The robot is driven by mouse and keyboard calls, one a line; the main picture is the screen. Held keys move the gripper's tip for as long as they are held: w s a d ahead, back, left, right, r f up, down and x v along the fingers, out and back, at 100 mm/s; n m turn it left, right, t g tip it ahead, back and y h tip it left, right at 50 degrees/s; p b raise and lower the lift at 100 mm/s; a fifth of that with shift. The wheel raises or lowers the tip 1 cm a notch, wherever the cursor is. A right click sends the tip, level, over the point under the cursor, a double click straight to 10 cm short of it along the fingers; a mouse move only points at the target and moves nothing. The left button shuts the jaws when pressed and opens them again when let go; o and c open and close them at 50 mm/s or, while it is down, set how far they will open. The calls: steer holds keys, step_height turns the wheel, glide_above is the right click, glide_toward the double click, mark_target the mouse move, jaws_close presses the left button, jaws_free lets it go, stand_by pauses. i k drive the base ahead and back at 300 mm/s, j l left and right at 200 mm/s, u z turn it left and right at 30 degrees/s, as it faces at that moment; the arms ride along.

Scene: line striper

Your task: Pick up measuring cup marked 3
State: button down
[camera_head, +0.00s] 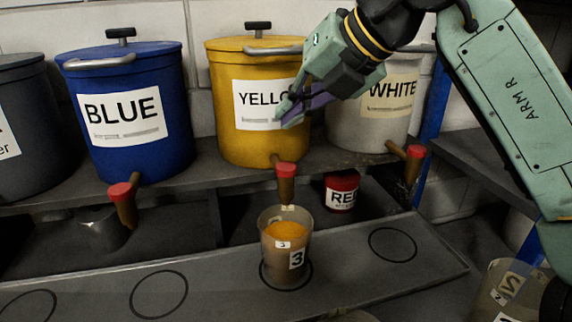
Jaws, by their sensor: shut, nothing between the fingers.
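The measuring cup marked 3 (286,262) is a clear cup holding orange-yellow content. It stands upright in a drawn circle on the grey tray, below the tap (286,180) of the yellow pot. My gripper (285,114) is shut and empty. It shows in front of the yellow pot's label, above the cup and apart from it. The cup's front and its "3" label are in plain view.
Blue (133,108), yellow (240,140) and white (365,128) pots with red-ended taps stand on the shelf. A small red container (341,193) is behind the tray (90,285). Another clear cup (508,290) is at lower right. Several circles on the tray are empty.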

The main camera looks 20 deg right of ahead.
mark_target(285, 232)
steer(key=k+l, duration=1.2)
steer(key=l, duration=0.1)
